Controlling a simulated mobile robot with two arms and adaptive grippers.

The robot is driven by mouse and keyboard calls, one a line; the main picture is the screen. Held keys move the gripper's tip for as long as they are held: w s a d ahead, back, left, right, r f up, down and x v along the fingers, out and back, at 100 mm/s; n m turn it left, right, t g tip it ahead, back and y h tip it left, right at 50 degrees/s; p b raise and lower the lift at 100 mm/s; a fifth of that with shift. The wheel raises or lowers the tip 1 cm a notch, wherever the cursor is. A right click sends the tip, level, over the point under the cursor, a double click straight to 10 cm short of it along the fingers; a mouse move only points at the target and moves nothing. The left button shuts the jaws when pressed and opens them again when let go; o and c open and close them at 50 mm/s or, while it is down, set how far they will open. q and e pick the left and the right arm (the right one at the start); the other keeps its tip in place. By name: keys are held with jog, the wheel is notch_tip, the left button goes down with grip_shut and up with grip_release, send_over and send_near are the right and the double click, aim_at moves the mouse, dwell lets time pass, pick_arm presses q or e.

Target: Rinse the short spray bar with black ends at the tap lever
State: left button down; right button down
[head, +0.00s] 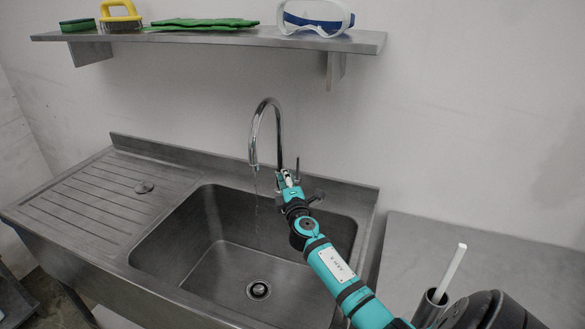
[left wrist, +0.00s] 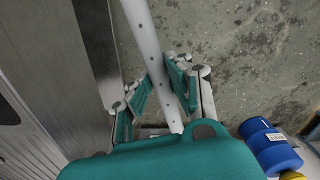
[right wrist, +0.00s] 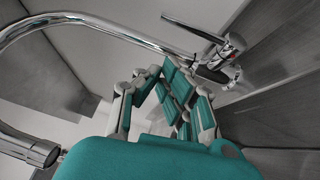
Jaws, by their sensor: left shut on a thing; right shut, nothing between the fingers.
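A pale spray bar with small holes (left wrist: 147,45) is between the fingers of my left gripper (left wrist: 160,88), which is shut on it over the floor beside a metal surface. Its ends are out of view or hidden, so I cannot see their colour. The curved chrome tap (head: 254,130) stands behind the sink, and a thin stream of water falls from its spout. My right gripper (head: 288,179) is shut and empty close to the tap base and lever (right wrist: 193,29); I cannot tell whether it touches them. My left gripper is outside the head view.
The steel sink (head: 225,262) is empty, with a ribbed drainboard (head: 95,200) at its left. A dark cup (head: 428,308) with a white rod stands on the right counter (head: 420,240). A blue-yellow object (left wrist: 268,146) is near my left gripper.

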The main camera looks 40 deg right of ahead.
pick_arm(q)
jog(key=shift+r, duration=0.2)
pick_arm(e)
jog(key=d, duration=0.1)
jog(key=w+d, duration=0.1)
jog(key=d, duration=0.2)
jog(key=shift+w+r, duration=0.15)
jog(key=shift+r, duration=0.15)
